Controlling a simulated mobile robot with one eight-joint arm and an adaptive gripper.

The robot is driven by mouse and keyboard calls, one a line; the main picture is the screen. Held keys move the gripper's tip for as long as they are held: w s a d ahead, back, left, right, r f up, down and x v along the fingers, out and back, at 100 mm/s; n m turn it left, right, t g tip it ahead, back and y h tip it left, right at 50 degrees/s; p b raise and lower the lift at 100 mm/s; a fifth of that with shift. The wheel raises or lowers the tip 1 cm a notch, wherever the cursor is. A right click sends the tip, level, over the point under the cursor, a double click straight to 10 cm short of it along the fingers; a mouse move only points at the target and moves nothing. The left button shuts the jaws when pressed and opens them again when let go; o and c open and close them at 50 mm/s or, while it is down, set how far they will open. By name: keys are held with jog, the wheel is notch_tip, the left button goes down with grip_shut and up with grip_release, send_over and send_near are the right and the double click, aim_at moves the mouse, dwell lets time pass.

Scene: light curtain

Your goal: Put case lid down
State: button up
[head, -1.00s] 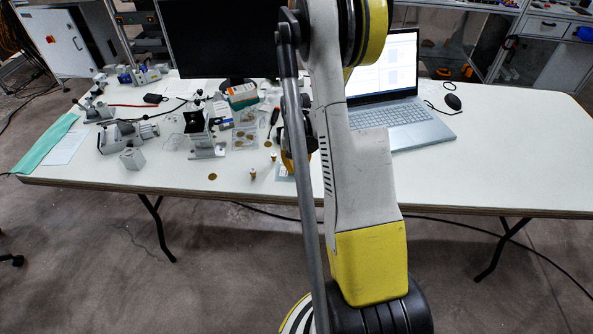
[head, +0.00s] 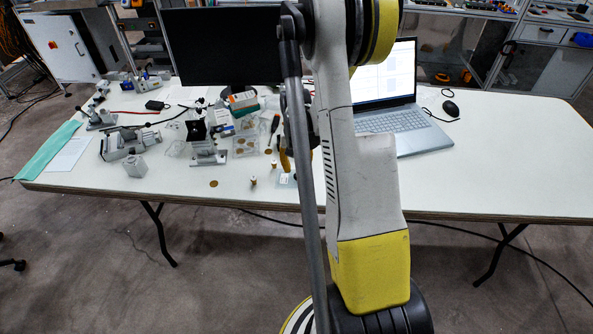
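A small clear case (head: 245,146) with round brown pieces in it lies on the white table, left of my arm. A clear, thin-looking piece (head: 174,148) lies farther left; I cannot tell whether it is the case lid. My gripper is mostly hidden behind my own arm. Only a dark and yellow part (head: 286,158) shows at the arm's left edge, over the table near the case. Its fingertips and anything between them cannot be made out.
Small corks (head: 274,165) and a brown disc (head: 213,183) lie near the front edge. A monitor (head: 222,48) and laptop (head: 398,125) stand behind.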

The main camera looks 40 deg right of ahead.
aim_at(296, 177)
notch_tip(296, 177, up, 8)
jog(key=p, duration=0.3)
jog(key=s+a+r+n+t, duration=0.1)
jog(key=a+r+n+t, duration=0.25)
jog(key=a+r, duration=1.1)
jog(key=s+a+r+n+t, duration=0.1)
jog(key=s+a+r+n, duration=0.1)
jog(key=s+a, duration=0.3)
jog(key=s+a+r+n+t, duration=0.2)
jog(key=s+a+r+n, duration=0.1)
jog(key=a, duration=0.7)
jog(key=shift+s+a+y+b, duration=0.2)
jog(key=shift+s+y+b, duration=0.1)
jog(key=shift+s, duration=0.55)
jog(key=shift+n, duration=0.25)
